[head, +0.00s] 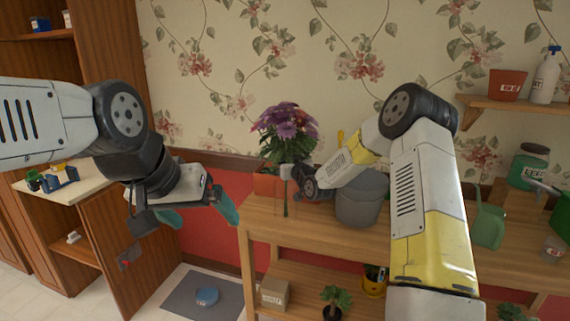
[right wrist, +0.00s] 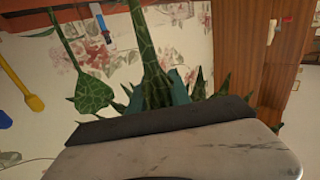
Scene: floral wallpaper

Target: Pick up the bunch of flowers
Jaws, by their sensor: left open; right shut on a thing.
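The bunch of flowers (head: 287,128), purple and pink with green leaves, stands upright above the left end of the wooden bench in the head view. My right gripper (head: 291,178) is at its stems, just below the blooms. In the right wrist view, the teal fingertips (right wrist: 160,90) are shut around a green stem (right wrist: 148,45); the blooms are out of that view. A clear vessel seems to stand below the gripper, with a green stem end in it; its outline is faint. My left gripper (head: 198,212) is open and empty, left of the bench.
A grey bucket (head: 359,203) stands close right of the right gripper, and an orange-red pot (head: 265,184) is behind the stems. A green watering can (head: 488,226) is further right. An open wooden cabinet (head: 132,255) is below the left arm.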

